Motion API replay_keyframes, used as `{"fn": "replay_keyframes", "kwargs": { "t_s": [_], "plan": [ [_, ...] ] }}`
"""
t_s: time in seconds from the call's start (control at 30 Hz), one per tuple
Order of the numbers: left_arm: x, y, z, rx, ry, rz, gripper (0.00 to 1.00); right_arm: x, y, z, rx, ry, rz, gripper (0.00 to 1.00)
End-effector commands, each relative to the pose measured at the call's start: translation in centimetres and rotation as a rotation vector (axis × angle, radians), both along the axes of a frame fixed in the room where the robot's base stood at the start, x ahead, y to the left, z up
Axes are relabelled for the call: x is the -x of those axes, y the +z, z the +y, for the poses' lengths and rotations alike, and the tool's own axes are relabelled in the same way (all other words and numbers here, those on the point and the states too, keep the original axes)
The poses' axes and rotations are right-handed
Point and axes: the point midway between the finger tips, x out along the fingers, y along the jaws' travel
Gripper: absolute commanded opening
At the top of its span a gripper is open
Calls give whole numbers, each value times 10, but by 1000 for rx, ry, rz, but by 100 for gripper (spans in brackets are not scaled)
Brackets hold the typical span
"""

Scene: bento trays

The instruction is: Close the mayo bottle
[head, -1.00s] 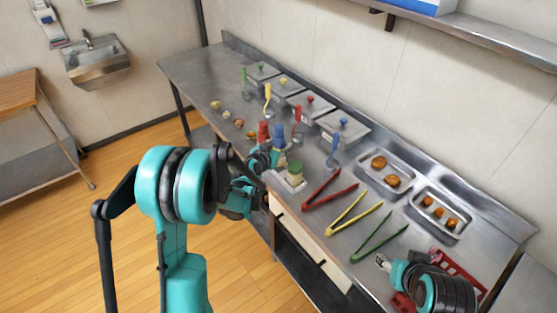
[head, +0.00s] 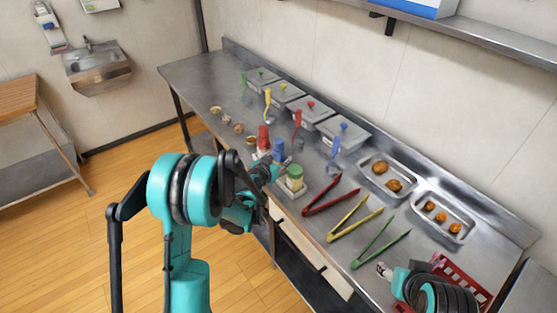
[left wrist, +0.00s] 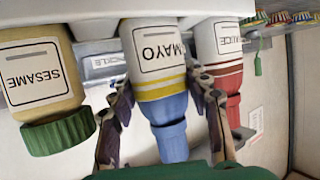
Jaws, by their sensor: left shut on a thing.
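The mayo bottle (left wrist: 157,55) has a white body, a yellow band and a blue cap (left wrist: 170,133); its label reads upside down in the left wrist view. In the head view its blue top (head: 279,148) stands between the red-topped and green-topped bottles. My left gripper (left wrist: 160,90) has one finger on each side of the mayo bottle near the base of the cap and is shut on it. The cap sits on the bottle; I cannot tell how tight. My right gripper (head: 384,269) is over the counter's front right; its jaws are too small to read.
The sesame bottle (left wrist: 40,80) with a green cap and a red-capped bottle (left wrist: 222,60) stand close on either side. Red tongs (head: 330,196), yellow tongs (head: 354,219) and green tongs (head: 380,248) lie to the right. Lidded containers (head: 342,131) line the back.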

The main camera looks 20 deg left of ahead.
Motion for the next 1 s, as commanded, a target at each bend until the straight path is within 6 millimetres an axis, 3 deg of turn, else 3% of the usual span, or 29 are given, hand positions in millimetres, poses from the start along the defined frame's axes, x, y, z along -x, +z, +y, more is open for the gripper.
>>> {"fn": "replay_keyframes", "kwargs": {
  "t_s": [0.07, 0.1, 0.5, 1.0],
  "plan": [
    [0, -4, 0, 0, 0, 0, 37, 0, -4, 0, 0, 0, 0, 51],
    [0, -3, 0, 0, 0, 0, 55, 0, -3, 0, 0, 0, 0, 51],
    [0, 3, 0, 0, 0, 0, 56, 0, 3, 0, 0, 0, 0, 51],
    [89, 39, 12, 0, 1, 0, 56, 0, 24, 0, 0, 0, 0, 51]
  ]
}}
